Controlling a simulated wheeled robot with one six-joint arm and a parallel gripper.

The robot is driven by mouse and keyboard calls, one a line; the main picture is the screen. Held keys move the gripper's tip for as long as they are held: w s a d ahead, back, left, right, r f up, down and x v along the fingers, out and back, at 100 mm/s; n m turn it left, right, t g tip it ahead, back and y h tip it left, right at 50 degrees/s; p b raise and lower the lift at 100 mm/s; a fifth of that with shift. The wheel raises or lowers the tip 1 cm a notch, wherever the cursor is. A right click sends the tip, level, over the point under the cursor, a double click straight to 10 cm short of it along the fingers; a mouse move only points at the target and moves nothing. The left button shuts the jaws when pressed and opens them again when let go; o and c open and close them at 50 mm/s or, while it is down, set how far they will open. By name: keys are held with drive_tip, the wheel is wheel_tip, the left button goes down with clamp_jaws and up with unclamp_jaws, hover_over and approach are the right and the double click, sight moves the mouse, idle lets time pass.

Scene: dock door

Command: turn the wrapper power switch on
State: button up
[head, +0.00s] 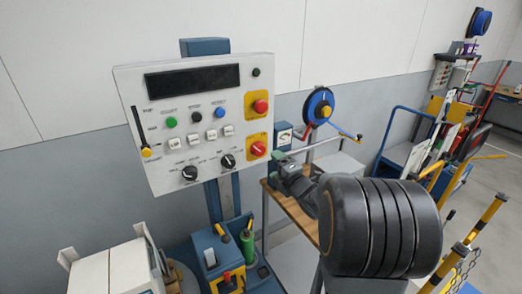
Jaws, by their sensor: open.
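A white control panel (160,104) stands on a blue post at the left of centre. On its right side are two red controls on yellow plates, an upper round one (260,106) and a lower one (257,149). Two black rotary knobs (189,174) sit along the bottom. A lever with a yellow end (146,152) is at the left edge. The labels are too small to tell which control is the wrapper power switch. My gripper (280,166) is small in view, open and right of the panel's lower right corner; nothing shows between its jaws.
A wooden-topped table (292,210) stands below my gripper. A blue reel (319,106) hangs on the wall behind. A blue holder with tools (215,250) is below the panel, and a white box (110,270) is at lower left. Yellow posts (485,215) stand at right.

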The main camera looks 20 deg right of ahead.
sight(261, 152)
drive_tip(key=w+p, duration=0.1)
drive_tip(key=w, duration=0.2)
drive_tip(key=w+p, duration=0.1)
drive_tip(key=w, duration=0.2)
drive_tip(key=w+a, duration=0.1)
drive_tip(key=w, duration=0.3)
drive_tip(key=shift+a+p, duration=0.1)
drive_tip(key=shift+p, duration=0.3)
drive_tip(key=shift+c, duration=0.2)
drive_tip(key=c, duration=0.9)
